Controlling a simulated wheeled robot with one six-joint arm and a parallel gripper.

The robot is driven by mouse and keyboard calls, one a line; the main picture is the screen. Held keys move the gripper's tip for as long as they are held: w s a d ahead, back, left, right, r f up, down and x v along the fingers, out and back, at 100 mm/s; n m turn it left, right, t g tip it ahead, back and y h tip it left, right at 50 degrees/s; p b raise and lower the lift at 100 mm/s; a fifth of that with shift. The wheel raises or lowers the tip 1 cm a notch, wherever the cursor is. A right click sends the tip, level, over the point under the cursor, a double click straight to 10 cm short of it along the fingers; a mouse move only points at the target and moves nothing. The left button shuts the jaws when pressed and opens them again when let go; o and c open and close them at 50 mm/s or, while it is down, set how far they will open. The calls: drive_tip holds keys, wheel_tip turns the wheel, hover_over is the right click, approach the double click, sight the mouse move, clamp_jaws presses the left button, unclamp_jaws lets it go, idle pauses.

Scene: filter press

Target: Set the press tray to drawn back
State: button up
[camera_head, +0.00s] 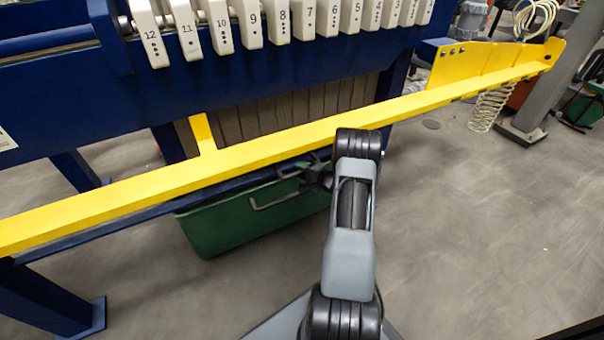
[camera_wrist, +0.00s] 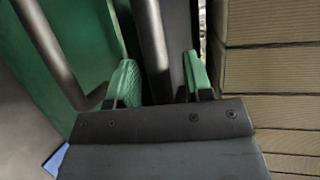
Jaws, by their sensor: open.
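The press tray (camera_head: 240,220) is a green, box-shaped tray low under the press, below the yellow rail. A grey bar handle (camera_head: 275,200) stands out from its near side. My gripper (camera_head: 318,176) is at the tray's right part, partly hidden by my own arm. In the wrist view my gripper (camera_wrist: 158,82) is open, with green pads apart. A dark bar (camera_wrist: 152,45) runs between the pads with gaps showing; I cannot tell which part it belongs to. The handle (camera_wrist: 47,50) shows left of the pads, in front of the green tray wall (camera_wrist: 85,40).
A long yellow rail (camera_head: 120,190) crosses above the tray. The blue press frame (camera_head: 50,90) carries numbered white plates (camera_head: 220,30). Ribbed filter plates (camera_wrist: 270,70) fill the wrist view's right. The grey floor (camera_head: 480,220) at right is clear.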

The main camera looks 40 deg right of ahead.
drive_tip(key=shift+w, duration=0.1)
drive_tip(key=shift+c, duration=0.2)
clamp_jaws()
idle(0.4)
